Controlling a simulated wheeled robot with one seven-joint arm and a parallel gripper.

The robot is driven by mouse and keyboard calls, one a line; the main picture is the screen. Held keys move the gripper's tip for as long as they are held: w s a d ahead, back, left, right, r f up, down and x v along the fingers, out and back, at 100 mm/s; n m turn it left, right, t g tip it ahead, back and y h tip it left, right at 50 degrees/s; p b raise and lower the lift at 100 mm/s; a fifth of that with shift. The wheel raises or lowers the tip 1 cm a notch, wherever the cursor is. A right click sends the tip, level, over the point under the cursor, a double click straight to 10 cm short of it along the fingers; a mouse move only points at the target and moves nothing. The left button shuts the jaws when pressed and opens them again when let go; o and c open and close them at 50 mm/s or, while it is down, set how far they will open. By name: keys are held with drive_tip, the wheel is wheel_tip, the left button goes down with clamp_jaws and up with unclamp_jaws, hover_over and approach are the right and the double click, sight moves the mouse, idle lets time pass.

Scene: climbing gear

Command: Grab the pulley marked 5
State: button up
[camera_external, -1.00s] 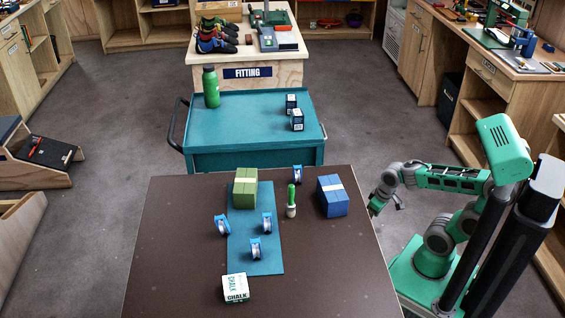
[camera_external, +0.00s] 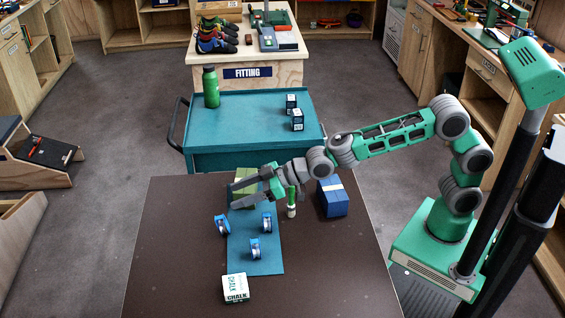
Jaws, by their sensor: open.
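Three small blue-and-white pulleys show on the brown table: one at the left edge of the blue mat (camera_external: 222,225), one on the mat's upper right (camera_external: 266,223), and one lower on the mat (camera_external: 255,249). Their markings are too small to read, so I cannot tell which is marked 5. A further pulley at the back is hidden behind my arm. My gripper (camera_external: 234,193) is open and empty, its fingers pointing left above the green box (camera_external: 246,178), a little behind the three pulleys.
A blue box (camera_external: 333,197) and a green-handled brush (camera_external: 291,205) stand right of the mat, close to my arm. A white chalk box (camera_external: 236,288) sits at the front. A teal cart (camera_external: 255,130) with a green bottle (camera_external: 210,86) stands behind. The table's front right is clear.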

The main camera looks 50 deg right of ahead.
sight(225, 219)
drive_tip(key=f, duration=0.5)
drive_tip(key=shift+s+a, duration=0.2)
drive_tip(key=shift+a, duration=0.15)
wheel_tip(225, 219, down, 3)
drive_tip(key=shift+r, duration=0.1)
drive_tip(key=x, duration=0.4)
drive_tip(key=shift+w+a+r, duration=0.1)
drive_tip(key=shift+w+a, duration=0.2)
clamp_jaws()
